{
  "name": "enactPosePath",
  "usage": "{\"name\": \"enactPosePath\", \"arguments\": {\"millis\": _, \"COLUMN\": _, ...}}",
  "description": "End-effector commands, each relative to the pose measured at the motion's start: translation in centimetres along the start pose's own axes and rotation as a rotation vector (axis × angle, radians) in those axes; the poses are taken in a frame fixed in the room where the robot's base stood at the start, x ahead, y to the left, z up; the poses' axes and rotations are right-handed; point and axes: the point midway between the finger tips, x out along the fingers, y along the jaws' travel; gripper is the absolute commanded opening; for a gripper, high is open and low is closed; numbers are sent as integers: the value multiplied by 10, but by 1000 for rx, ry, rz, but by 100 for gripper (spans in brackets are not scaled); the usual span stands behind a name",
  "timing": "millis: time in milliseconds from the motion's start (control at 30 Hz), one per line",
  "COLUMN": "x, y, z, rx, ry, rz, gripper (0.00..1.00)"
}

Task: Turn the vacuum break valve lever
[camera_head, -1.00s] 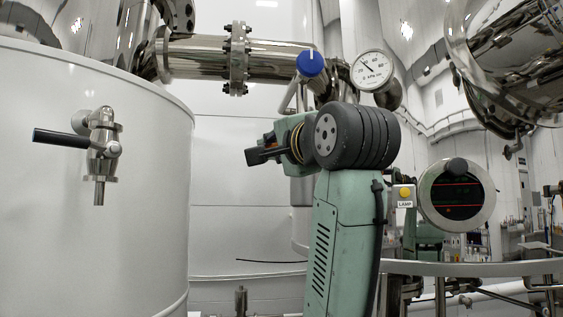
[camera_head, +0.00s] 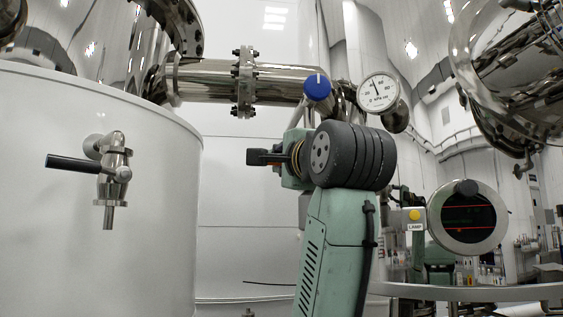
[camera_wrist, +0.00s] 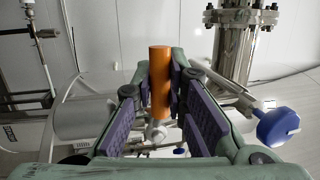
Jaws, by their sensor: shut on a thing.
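The vacuum break valve lever, an orange cylindrical handle (camera_wrist: 160,90), stands upright in the wrist view. My gripper (camera_wrist: 162,72) is shut on it, with the purple-padded fingers on either side. A pale metal fitting shows just below the handle. In the head view my arm hides both the gripper's fingers and the orange handle.
A pipe carries a blue knob (camera_head: 317,87) and a round pressure gauge (camera_head: 379,92); the knob also shows in the wrist view (camera_wrist: 277,127), close right of my gripper. A white tank (camera_head: 60,240) with a black-handled tap (camera_head: 113,170) stands left. A lamp button (camera_head: 415,215) is right.

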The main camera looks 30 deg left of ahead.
Motion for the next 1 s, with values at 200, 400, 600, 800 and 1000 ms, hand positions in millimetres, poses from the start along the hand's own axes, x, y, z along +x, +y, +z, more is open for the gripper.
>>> {"name": "enactPosePath", "arguments": {"millis": 200, "x": 0, "y": -2, "z": 0, "rx": 1, "ry": 1, "rz": -4, "gripper": 23}}
{"name": "enactPosePath", "arguments": {"millis": 400, "x": 0, "y": -1, "z": 0, "rx": 0, "ry": 0, "rz": -3, "gripper": 34}}
{"name": "enactPosePath", "arguments": {"millis": 600, "x": 0, "y": -1, "z": 0, "rx": 0, "ry": 0, "rz": -2, "gripper": 34}}
{"name": "enactPosePath", "arguments": {"millis": 800, "x": -13, "y": -1, "z": 0, "rx": -1, "ry": 0, "rz": -4, "gripper": 34}}
{"name": "enactPosePath", "arguments": {"millis": 1000, "x": -54, "y": -2, "z": 0, "rx": -1, "ry": 0, "rz": -7, "gripper": 34}}
